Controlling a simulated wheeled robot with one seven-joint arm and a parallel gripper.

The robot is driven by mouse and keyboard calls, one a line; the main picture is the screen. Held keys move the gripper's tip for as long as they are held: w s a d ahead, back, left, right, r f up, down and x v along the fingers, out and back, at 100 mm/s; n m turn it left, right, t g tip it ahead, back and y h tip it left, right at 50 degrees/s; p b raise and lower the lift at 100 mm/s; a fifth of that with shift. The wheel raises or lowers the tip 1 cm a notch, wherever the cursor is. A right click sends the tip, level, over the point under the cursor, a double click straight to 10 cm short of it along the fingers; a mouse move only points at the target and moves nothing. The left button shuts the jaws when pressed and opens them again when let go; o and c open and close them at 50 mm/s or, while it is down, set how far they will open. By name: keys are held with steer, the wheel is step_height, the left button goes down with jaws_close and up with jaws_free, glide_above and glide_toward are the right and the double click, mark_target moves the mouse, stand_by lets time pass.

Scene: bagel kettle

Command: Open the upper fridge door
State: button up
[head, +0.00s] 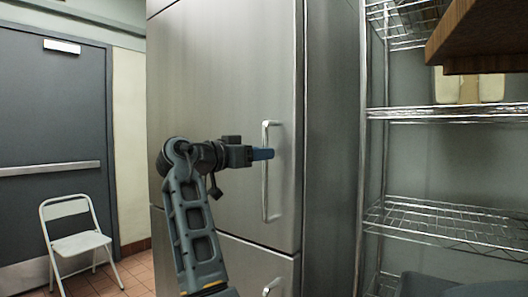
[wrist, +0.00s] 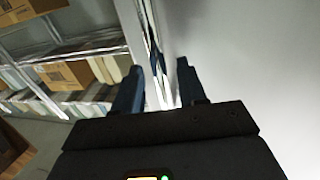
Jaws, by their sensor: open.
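The upper fridge door (head: 215,80) is a tall brushed-steel panel and looks closed. Its vertical steel bar handle (head: 265,200) is near the right edge of the door. My gripper (head: 264,154) is at the handle's middle height, with its blue fingertips overlapping the bar in the head view. In the wrist view, my gripper (wrist: 158,85) has its two fingers apart. The shiny handle (wrist: 154,50) runs between them, and the pale door surface (wrist: 250,60) fills the right side. I cannot tell whether either finger touches the bar.
The lower fridge door (head: 215,255) has its own handle (head: 272,286). Wire shelves (head: 450,222) stand right of the fridge, with a brown wooden object (head: 480,35) at upper right. A folding chair (head: 78,240) stands left by a grey door (head: 50,110). Tiled floor shows at lower left.

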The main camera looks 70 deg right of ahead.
steer(key=shift+x, duration=1.2)
jaws_close()
